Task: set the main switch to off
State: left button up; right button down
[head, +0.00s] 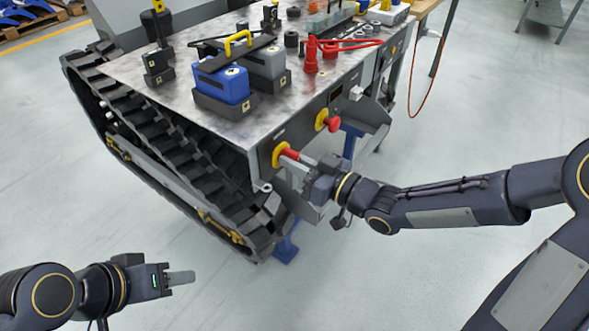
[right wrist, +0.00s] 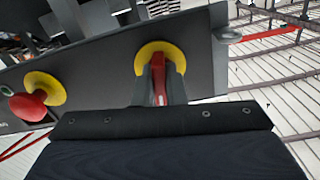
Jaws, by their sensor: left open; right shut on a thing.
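The main switch (head: 279,154) has a red handle on a round yellow plate, on the dark front panel of the tracked carrier. In the right wrist view the switch's yellow plate (right wrist: 174,52) faces me, with the red handle between my fingers. My right gripper (head: 296,159) is shut on this handle; the fingers hide part of it. The handle's exact angle and its markings are too small to tell. My left gripper (head: 181,278) is open and empty, low at the left over the floor, well apart from the carrier.
A red mushroom button (head: 333,124) on a yellow plate sits right of the switch on the same panel; it also shows in the right wrist view (right wrist: 28,105). Blue and grey batteries (head: 221,85) and red parts stand on the carrier's metal top. A black track (head: 175,135) runs along its left side.

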jog(key=shift+f+n+b, duration=0.1)
jog(key=shift+n+b, duration=0.5)
jog(key=shift+n, duration=0.3)
jog(key=c, duration=1.5)
grip_release()
jog(key=p+v, duration=0.2)
jog(key=v, duration=0.5)
jog(key=shift+s+d, duration=0.25)
jog(key=shift+d, duration=0.05)
jog(key=shift+d, duration=0.1)
